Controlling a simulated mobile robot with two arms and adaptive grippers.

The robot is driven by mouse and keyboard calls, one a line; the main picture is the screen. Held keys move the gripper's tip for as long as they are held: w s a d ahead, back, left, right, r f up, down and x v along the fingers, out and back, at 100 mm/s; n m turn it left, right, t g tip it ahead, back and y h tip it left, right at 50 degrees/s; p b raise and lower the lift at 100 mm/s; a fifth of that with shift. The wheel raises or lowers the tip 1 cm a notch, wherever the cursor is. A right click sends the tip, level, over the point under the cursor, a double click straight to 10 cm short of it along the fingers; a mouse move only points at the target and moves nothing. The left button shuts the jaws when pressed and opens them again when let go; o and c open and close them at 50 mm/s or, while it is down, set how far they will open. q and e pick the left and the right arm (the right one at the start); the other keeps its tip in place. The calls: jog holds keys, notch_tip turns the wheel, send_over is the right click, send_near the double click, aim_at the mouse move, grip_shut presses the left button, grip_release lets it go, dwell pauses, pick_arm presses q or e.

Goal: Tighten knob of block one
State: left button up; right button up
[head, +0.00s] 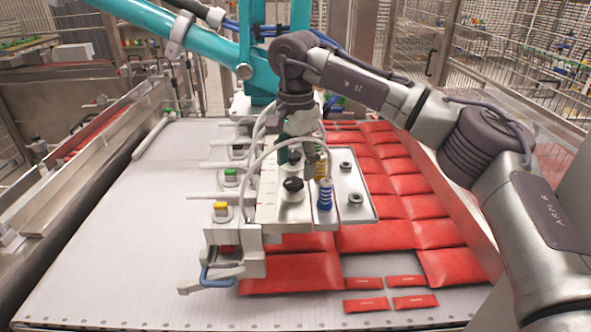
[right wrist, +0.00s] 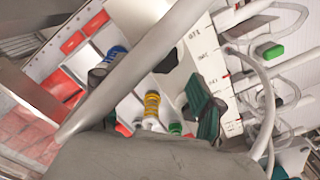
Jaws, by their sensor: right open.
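The vacuum picker carries a white, scale-marked bar (head: 267,196) with clamp blocks along its left side. A black round knob (head: 292,185) stands on the bar near the front. The front block has a yellow button (head: 220,209); the block behind has a green button (head: 230,175). I cannot tell which is block one. My right gripper (head: 298,153) is open above the bar, behind and above the black knob, apparently empty. In the right wrist view its dark green finger pads (right wrist: 203,108) hang beside the scale-marked bar (right wrist: 212,70). My left gripper is out of view.
Blue (head: 324,195) and yellow suction cups stand right of the bar, with a looped pale hose close to my gripper. Red pouches (head: 290,273) lie under and beside the picker. The white conveyor (head: 120,220) is clear on the left. A teal picker arm (head: 260,50) rises behind.

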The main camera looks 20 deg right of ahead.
aim_at(295, 180)
jog(key=shift+f, duration=1.55)
jog(key=shift+c, duration=0.2)
jog(key=shift+a, duration=0.1)
jog(key=c, duration=1.1)
